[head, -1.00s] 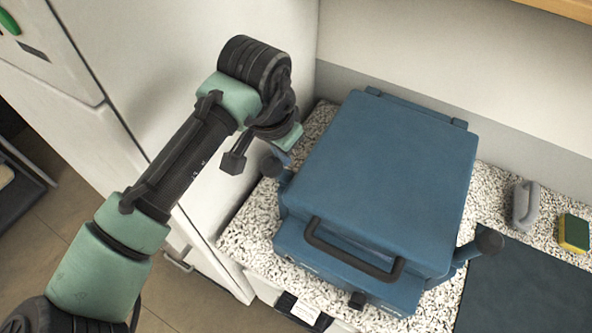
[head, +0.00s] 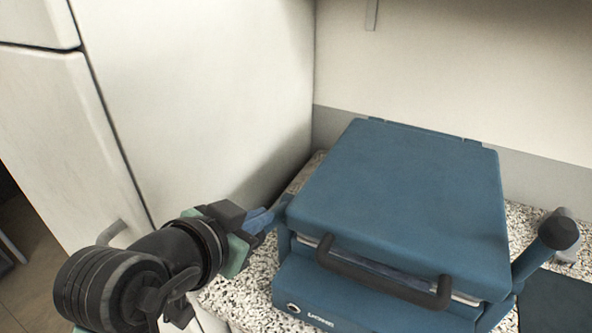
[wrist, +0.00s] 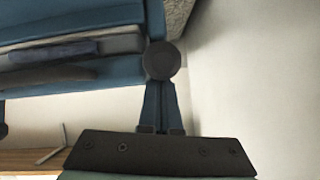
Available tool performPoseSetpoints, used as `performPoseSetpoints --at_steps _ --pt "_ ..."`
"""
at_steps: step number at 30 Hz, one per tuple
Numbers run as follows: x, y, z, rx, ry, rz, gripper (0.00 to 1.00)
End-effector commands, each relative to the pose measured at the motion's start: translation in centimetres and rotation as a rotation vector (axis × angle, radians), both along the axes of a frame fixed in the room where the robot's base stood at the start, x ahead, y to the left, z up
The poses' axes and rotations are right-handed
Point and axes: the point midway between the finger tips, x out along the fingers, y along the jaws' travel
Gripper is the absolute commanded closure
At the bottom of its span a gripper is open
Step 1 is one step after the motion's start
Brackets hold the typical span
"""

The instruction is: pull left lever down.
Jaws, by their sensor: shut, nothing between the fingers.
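The blue press-like machine (head: 400,190) stands on the speckled counter with a dark handle (head: 385,275) across its front. In the wrist view, the left lever's round dark knob (wrist: 161,60) sits at the tips of my gripper (wrist: 161,92), beside the machine's blue side. I cannot tell whether they touch. In the head view, my gripper (head: 272,213) is at the machine's left side, its blue fingers together and empty. The left lever is mostly hidden there behind my gripper. The right lever (head: 557,232) stands up at the machine's right side with a dark knob.
A white fridge-like cabinet (head: 200,90) stands close on the left, leaving a narrow strip of speckled counter (head: 253,268) beside the machine. A pale wall (head: 450,70) is behind. A dark mat (head: 560,300) lies on the right.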

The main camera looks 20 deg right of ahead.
Motion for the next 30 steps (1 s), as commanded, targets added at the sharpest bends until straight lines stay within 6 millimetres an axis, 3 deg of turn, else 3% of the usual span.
performPoseSetpoints --at_steps 1,6,30 --pt "-0.11 0.14 -1.16 -0.023 -0.015 0.001 1.0" --pt "-0.37 0.43 -1.6 -0.075 -0.058 -0.001 1.0" --pt "-0.55 0.65 -1.66 -0.125 -0.097 -0.002 1.0"
